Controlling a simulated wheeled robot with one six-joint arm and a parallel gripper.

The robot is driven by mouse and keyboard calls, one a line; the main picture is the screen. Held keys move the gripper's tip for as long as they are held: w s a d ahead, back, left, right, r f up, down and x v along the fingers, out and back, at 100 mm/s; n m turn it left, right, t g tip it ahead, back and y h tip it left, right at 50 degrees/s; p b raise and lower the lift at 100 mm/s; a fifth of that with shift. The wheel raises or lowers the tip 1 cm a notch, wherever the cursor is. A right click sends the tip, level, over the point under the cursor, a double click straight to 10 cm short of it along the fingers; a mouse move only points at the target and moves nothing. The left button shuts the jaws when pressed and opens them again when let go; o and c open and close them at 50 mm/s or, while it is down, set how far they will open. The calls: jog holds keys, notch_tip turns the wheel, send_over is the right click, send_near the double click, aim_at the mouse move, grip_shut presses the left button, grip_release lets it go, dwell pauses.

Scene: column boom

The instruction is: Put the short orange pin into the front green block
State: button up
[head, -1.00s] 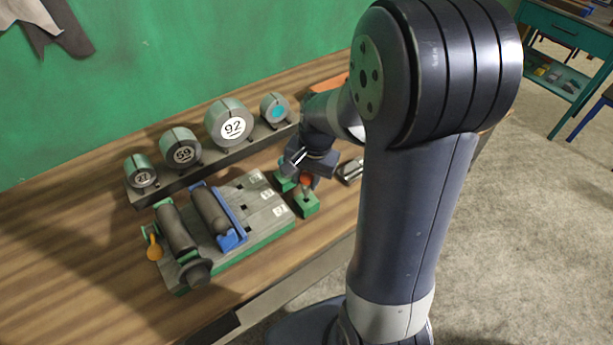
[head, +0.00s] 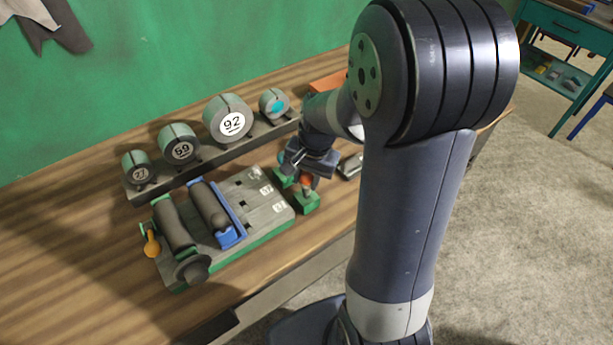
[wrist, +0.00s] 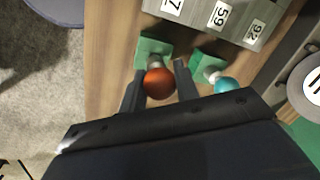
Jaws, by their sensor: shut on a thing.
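The short orange pin has a round orange head (head: 306,181) (wrist: 159,84) and a grey shank, which points at the front green block (head: 306,204). In the wrist view that green block (wrist: 152,47) lies just beyond the head. My gripper (head: 303,176) is over the block, with its fingers (wrist: 160,82) on either side of the orange head, shut on it. The shank's lower end meets the block's top in the picture; I cannot tell how deep it sits. A teal-headed pin (wrist: 227,85) stands at the other green block (wrist: 207,63), right beside my gripper.
A grey-and-green board (head: 265,238) with numbered plates, dark rollers and a blue bracket (head: 233,238) lies left of the blocks. Numbered cylinders (head: 231,120) stand on a rack behind. A small metal part (head: 350,166) lies to the right. The bench front is mostly clear.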

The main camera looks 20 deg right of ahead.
jog(key=shift+f, duration=0.2)
jog(key=shift+f+b, duration=0.5)
jog(key=shift+b, duration=0.1)
jog(key=shift+f, duration=0.1)
jog(key=o, duration=1)
jog(key=shift+o, duration=0.2)
jog(key=r, duration=0.7)
jog(key=s+d+r, duration=0.1)
jog(key=r, duration=0.2)
jog(key=shift+d+r, duration=0.1)
jog(key=shift+r, duration=0.3)
jog(key=shift+f, duration=0.1)
